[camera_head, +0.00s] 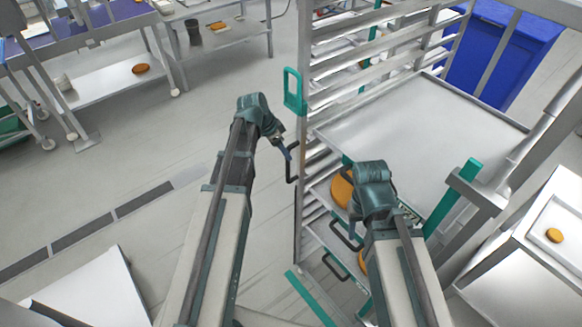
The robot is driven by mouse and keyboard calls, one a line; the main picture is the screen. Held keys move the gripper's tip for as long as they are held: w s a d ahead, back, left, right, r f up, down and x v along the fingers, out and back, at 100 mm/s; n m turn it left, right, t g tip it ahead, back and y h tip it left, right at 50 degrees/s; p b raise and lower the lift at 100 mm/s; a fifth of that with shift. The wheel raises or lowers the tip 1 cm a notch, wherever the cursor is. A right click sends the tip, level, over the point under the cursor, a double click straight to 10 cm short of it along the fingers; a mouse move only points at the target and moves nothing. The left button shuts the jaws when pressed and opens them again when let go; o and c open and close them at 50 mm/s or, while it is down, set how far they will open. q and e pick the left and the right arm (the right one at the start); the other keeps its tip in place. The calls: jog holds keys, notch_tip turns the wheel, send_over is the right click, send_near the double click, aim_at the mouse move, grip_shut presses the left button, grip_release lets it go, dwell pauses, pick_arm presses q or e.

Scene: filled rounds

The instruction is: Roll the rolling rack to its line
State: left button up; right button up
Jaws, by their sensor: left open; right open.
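The rolling rack (303,60) is a tall silver frame with several shelf rails, right of the middle. A green handle (293,92) stands on its left upright. My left gripper (289,158) is open beside that upright, below the green handle; I cannot tell whether it touches the frame. My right gripper (405,212) is open in front of the rack's lower shelves, mostly hidden behind its own wrist. A green strip (309,299) shows low in the middle; I cannot tell whether it is the line. Most of the rack's base is hidden.
A row of dark floor segments (83,234) crosses the grey floor at left. Steel tables (105,88) stand at the upper left. A blue bin (497,58) is behind the rack. A white-topped unit (525,262) stands at right. The floor left of the rack is clear.

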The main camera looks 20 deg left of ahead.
pick_arm(q)
jog(key=b+x, duration=0.5)
jog(key=x, duration=0.2)
jog(key=shift+f+b, duration=0.2)
jog(key=shift+b, duration=0.2)
grip_shut()
dwell(1.0)
